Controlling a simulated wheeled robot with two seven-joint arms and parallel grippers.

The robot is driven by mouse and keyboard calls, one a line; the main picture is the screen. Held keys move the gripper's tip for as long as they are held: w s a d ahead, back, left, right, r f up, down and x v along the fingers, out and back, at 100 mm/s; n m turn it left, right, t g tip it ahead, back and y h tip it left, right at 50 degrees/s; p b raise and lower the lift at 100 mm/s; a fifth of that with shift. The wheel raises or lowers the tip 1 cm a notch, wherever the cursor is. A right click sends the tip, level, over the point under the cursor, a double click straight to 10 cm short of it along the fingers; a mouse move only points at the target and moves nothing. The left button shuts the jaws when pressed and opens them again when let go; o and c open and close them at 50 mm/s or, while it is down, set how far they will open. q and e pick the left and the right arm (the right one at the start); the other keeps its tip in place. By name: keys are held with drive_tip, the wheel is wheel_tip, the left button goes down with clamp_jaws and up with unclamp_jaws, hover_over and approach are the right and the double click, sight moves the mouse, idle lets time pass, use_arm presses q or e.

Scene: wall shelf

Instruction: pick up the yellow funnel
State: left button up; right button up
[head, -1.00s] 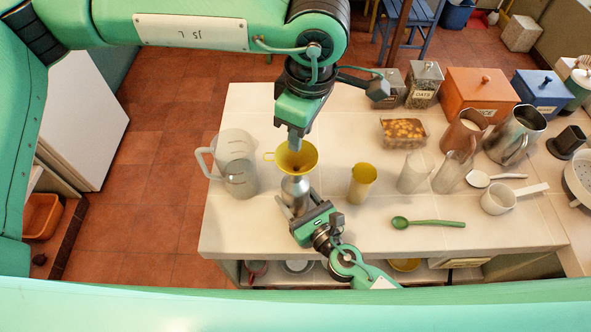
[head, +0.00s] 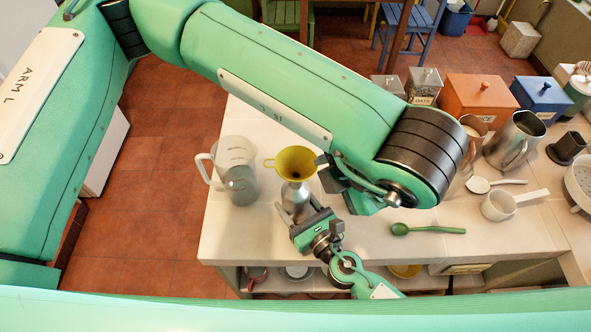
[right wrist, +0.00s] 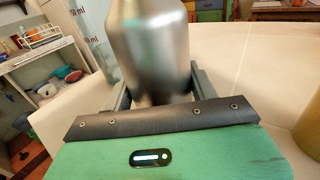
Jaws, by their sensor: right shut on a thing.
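The yellow funnel (head: 296,162) sits upright in the mouth of a silver metal bottle (head: 294,196), its side tab pointing left. In the right wrist view the bottle (right wrist: 150,50) stands between my fingers, and the funnel is out of frame. My right gripper (head: 298,214) is shut around the bottle's body, low down, from the front. My left gripper (head: 322,172) is close beside the funnel's right rim, coming from the right. Its fingers are partly hidden by its own wrist, so I cannot tell whether they touch the rim or how far apart they are.
A clear measuring jug (head: 235,170) stands just left of the bottle. A green spoon (head: 428,229) lies at front right, and a white pan (head: 500,205) stands farther right. Canisters (head: 480,95) line the back. My left arm covers the middle of the counter.

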sight(302, 177)
use_arm(q)
drive_tip(key=x, duration=1.2)
drive_tip(key=shift+a, duration=0.1)
drive_tip(key=shift+r, duration=0.1)
clamp_jaws()
